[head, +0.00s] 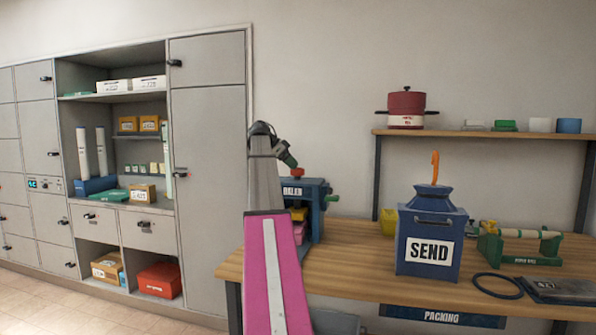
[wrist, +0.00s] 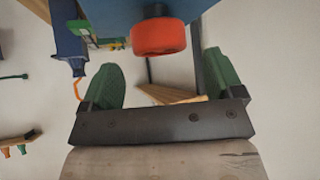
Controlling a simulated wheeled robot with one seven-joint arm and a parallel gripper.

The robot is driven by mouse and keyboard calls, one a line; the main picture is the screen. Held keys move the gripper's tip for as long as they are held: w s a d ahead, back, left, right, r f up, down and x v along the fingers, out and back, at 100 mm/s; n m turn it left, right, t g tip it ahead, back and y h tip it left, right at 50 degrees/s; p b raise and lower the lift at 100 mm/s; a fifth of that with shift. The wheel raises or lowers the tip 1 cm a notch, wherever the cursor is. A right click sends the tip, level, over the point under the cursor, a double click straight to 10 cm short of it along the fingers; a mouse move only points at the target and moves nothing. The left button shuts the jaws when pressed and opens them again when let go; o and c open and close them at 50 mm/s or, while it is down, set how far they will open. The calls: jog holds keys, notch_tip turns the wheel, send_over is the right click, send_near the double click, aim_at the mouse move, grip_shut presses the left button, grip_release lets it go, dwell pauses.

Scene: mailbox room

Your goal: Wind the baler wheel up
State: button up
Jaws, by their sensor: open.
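The blue baler (head: 318,188) stands at the left end of the packing bench, partly hidden behind my arm. Its small red wheel (head: 298,173) sits on top. In the wrist view the red wheel (wrist: 160,38) shows large on a dark stem under the blue baler body (wrist: 190,12). My gripper (wrist: 163,85) is open, with its two green fingers wide apart and nothing between them. The wheel appears ahead of the fingertips, roughly centred between them and apart from both. In the head view my gripper (head: 288,159) is just up and left of the wheel.
The blue SEND box (head: 428,245) stands mid-bench, with a green roll holder (head: 520,247) and a dark ring (head: 497,286) to its right. A shelf (head: 480,134) above carries a red pot (head: 407,103). Grey lockers (head: 208,190) line the left wall.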

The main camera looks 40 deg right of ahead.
aim_at(297, 169)
jog(key=shift+x, duration=2.05)
jog(key=c, duration=0.9)
